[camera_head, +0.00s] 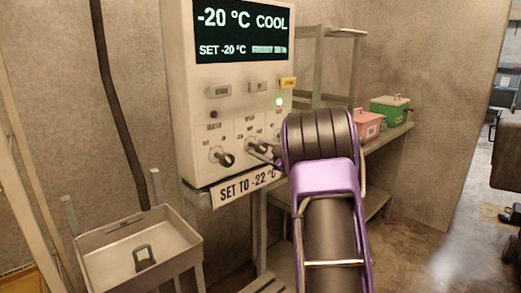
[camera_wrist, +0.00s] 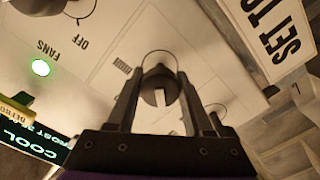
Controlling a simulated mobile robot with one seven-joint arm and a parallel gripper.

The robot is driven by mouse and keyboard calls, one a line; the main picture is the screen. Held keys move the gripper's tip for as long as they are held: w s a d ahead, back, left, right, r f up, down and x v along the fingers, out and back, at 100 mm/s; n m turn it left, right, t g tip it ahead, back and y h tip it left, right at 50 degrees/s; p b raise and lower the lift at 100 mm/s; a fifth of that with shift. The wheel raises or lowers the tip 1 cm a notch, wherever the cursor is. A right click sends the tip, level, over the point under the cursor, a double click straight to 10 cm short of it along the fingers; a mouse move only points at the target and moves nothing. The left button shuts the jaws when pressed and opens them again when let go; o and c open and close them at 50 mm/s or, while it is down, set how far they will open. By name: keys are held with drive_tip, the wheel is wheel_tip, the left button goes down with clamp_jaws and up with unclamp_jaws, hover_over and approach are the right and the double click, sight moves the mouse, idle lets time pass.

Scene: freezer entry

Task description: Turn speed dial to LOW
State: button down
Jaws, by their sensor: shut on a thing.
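The control panel (camera_head: 230,110) is a pale box with several small dark dials on its lower face. My gripper (camera_wrist: 160,92) is shut around a dark round dial knob (camera_wrist: 158,78), one finger on each side, in the wrist view. A white pointer mark shows on this knob and points toward the bottom of that view. In the head view my gripper (camera_head: 268,153) reaches the middle dial (camera_head: 254,146), partly covering it. Another dial (camera_head: 221,158) sits free to its left. The small dial labels are too blurred to tell which reads speed or LOW.
A lit display (camera_head: 238,32) shows -20 °C COOL. A sign (camera_head: 246,187) below reads SET TO -22 °C. A metal tray (camera_head: 140,255) stands at lower left. Pink (camera_head: 368,124) and green (camera_head: 390,109) boxes sit on a shelf at right. Another knob (camera_wrist: 40,6) sits near FANS.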

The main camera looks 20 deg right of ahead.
drive_tip(key=shift+c, duration=1.5)
unclamp_jaws()
drive_tip(key=v, duration=1.7)
drive_tip(key=shift+s+p, duration=0.25)
drive_tip(key=shift+p, duration=0.05)
drive_tip(key=shift+d, duration=0.1)
